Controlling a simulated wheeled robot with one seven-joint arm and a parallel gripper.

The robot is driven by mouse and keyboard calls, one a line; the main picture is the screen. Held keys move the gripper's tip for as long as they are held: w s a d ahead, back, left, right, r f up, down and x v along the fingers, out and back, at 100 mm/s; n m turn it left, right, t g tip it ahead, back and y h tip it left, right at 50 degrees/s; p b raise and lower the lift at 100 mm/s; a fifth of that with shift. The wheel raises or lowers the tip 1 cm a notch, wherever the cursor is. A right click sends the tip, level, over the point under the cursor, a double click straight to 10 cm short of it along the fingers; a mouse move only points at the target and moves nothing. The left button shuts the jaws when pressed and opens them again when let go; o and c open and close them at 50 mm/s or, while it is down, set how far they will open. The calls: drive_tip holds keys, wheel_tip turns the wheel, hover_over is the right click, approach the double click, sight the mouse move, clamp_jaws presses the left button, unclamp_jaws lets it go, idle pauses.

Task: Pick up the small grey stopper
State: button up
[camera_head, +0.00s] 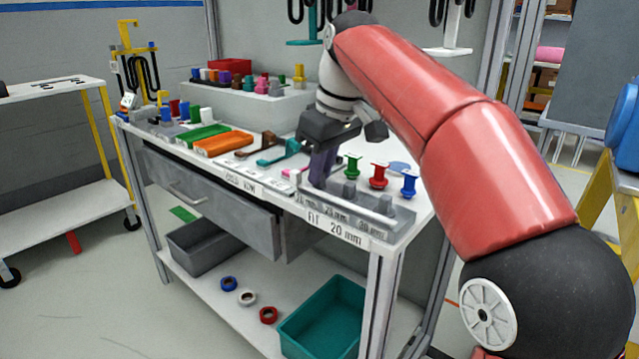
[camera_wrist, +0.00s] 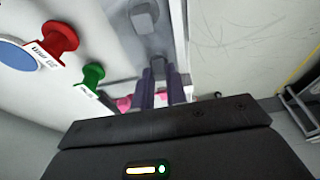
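My gripper (camera_head: 322,182) points down at the left end of a grey fixture block (camera_head: 398,228) on the near edge of the bench. In the wrist view its two dark purple fingers (camera_wrist: 160,68) are a narrow gap apart. A small grey shape (camera_wrist: 157,62) shows at the fingertips; it may be the small stopper, but I cannot tell whether it is gripped. In the head view the fingers hide that spot. Another grey stopper (camera_head: 349,189) stands in the middle of the block, also in the wrist view (camera_wrist: 144,18), and a further one (camera_head: 385,205) stands to its right.
Green (camera_head: 353,167), red (camera_head: 379,174) and blue (camera_head: 409,184) spools stand just behind the block. A teal bracket (camera_head: 278,151), a green tray (camera_head: 203,135) and an orange tray (camera_head: 223,143) lie to the left. A drawer (camera_head: 205,197) is under the bench top.

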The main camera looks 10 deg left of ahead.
clamp_jaws()
wheel_tip(320, 180, up, 10)
drive_tip(key=p, duration=0.5)
idle(1.1)
